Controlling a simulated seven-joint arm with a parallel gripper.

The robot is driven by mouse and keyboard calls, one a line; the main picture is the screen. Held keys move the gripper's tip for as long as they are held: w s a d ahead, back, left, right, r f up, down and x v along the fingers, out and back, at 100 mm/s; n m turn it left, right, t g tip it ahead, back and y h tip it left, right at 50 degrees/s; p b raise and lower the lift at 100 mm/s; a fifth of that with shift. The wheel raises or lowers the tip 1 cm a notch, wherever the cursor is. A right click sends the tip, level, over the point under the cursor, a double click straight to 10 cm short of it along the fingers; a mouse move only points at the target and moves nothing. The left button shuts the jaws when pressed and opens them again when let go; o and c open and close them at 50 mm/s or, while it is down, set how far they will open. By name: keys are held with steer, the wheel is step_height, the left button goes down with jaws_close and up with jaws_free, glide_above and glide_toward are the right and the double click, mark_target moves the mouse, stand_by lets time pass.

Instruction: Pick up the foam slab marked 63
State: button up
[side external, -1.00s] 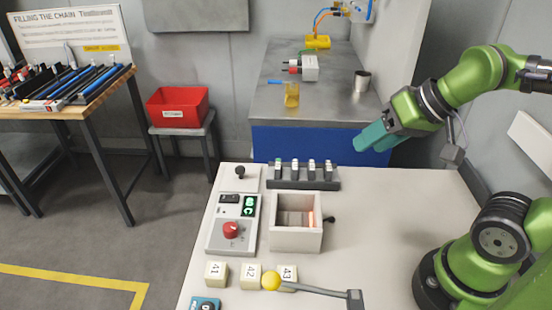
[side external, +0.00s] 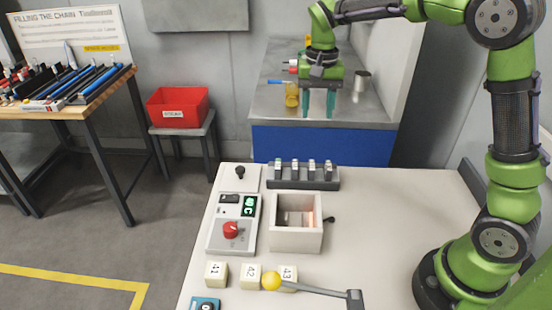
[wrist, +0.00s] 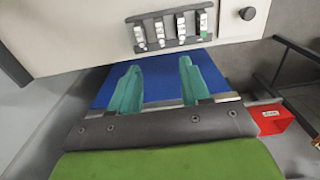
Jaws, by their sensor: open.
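No slab with a readable 63 shows in either view. Three cream blocks marked 41 (side external: 216,274), 42 (side external: 246,277) and 43 (side external: 289,273) stand along the front of the white table. An open-topped white box (side external: 296,240) on the table holds pale pieces whose markings I cannot read. My gripper (side external: 318,103) is high up behind the table, fingers pointing down, apart from all the blocks. In the wrist view its teal fingers (wrist: 160,72) are spread with nothing between them, in front of a blue panel.
A rack of several small levers (side external: 303,182) and a control panel with a red knob (side external: 231,230) are on the table (side external: 375,230). A red bin (side external: 178,108) stands back left. The table's right side is clear.

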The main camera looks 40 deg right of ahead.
glide_above(312, 165)
steer(key=f, duration=1.1)
steer(key=shift+s+a, duration=0.15)
steer(key=shift+s, duration=0.05)
steer(key=shift+w+f, duration=0.15)
steer(key=shift+f, duration=2.65)
jaws_close()
